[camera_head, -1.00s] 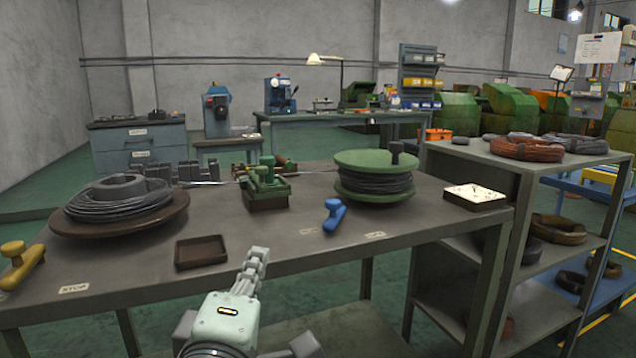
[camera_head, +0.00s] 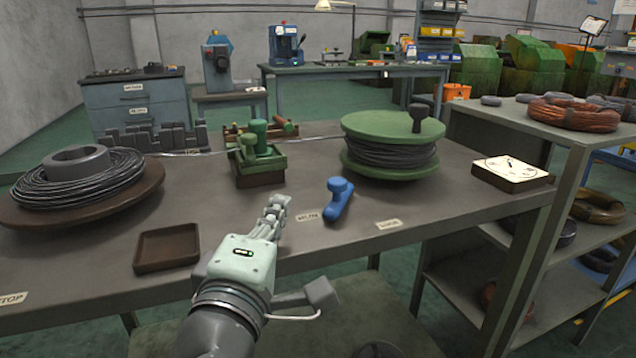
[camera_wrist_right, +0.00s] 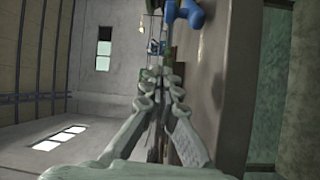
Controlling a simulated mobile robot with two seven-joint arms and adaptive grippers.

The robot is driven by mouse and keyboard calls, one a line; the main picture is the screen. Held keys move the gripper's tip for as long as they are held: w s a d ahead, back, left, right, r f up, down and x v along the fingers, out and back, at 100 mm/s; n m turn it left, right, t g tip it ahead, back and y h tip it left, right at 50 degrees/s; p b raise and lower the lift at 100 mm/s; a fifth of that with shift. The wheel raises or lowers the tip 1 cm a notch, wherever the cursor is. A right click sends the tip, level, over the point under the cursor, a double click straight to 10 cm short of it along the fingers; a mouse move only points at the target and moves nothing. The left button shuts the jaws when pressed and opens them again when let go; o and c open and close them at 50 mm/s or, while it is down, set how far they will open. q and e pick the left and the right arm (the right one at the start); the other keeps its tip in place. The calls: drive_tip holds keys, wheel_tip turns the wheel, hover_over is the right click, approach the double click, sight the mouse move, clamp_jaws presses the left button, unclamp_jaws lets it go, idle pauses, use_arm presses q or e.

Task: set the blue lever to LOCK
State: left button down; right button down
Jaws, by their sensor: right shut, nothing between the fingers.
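The blue lever (camera_head: 338,200) sits near the front edge of the workbench, its round knob at the far end and its arm slanting toward the front edge. Two pale labels lie by it: one on its left (camera_head: 307,217), close to the arm, and one further off on its right (camera_head: 388,224). I cannot read their words surely. My right gripper (camera_head: 277,203) is shut and empty, left of the lever and apart from it. In the right wrist view the shut fingers (camera_wrist_right: 158,76) point forward, with the blue lever (camera_wrist_right: 186,14) at the top edge. My left gripper is not in view.
A brown tray (camera_head: 166,248) lies left of my gripper. A green clamp-like fixture (camera_head: 258,160) stands behind it. A green wire spool (camera_head: 392,125) stands behind the lever, and a white dial box (camera_head: 510,171) is at the right. Bench around the lever is clear.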

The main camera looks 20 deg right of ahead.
sight(340, 191)
drive_tip(key=x, duration=1)
drive_tip(key=shift+w+d+r+p, duration=0.1)
drive_tip(key=shift+w+p, duration=0.1)
drive_tip(key=shift+p, duration=0.1)
drive_tip(key=s+d, duration=0.2)
drive_tip(key=s, duration=0.1)
drive_tip(key=shift+s+d+f, duration=0.1)
drive_tip(key=shift+d+f, duration=0.15)
drive_tip(key=shift+f, duration=0.15)
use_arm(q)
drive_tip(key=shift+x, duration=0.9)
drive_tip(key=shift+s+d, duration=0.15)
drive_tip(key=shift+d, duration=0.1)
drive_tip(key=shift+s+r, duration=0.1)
